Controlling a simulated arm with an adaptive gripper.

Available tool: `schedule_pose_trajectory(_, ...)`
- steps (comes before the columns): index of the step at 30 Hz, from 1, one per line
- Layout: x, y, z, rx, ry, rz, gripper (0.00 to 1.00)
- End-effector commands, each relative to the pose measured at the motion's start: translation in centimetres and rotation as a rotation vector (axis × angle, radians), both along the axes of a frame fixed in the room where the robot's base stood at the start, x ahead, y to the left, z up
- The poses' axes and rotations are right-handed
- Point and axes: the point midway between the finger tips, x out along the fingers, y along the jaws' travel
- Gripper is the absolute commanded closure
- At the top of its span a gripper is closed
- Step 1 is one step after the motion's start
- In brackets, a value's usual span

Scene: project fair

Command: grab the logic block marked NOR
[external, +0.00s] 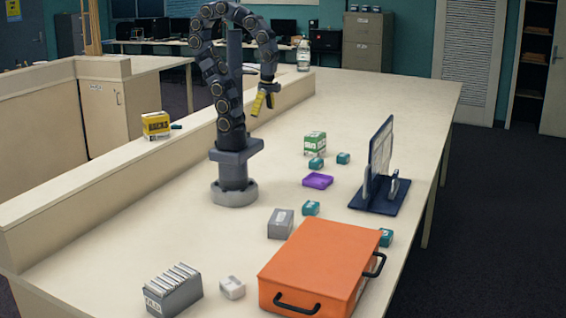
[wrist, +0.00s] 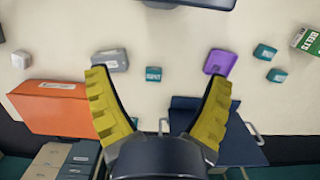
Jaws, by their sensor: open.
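Several small teal blocks lie on the table, their markings too small for me to read, so I cannot tell which is NOR. In the external view two sit by the green box (external: 316,162) (external: 343,158), one by the grey box (external: 311,208), and one is partly hidden behind the orange case (external: 386,237). The wrist view shows one teal block (wrist: 153,74) between my fingers in the picture, and two at right (wrist: 264,52) (wrist: 277,75). My gripper (external: 262,103) is open and empty, high above the table; its yellow fingers (wrist: 158,84) spread wide in the wrist view.
A purple tray (external: 318,181) lies mid-table beside a dark stand with an upright panel (external: 380,160). The orange case (external: 318,262), grey box (external: 281,223), grey file box (external: 172,292) and white block (external: 232,288) are near the front. A green box (external: 315,143) stands farther back.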

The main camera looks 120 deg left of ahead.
Motion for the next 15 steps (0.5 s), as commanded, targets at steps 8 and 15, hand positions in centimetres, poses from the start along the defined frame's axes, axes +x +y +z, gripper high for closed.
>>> schedule_pose_trajectory(8,2.2,1.5,-0.3,0.033,-0.015,0.11,0.18)
schedule_pose_trajectory(15,10.1,10.0,-2.6,0.179,-0.11,0.525,0.18)
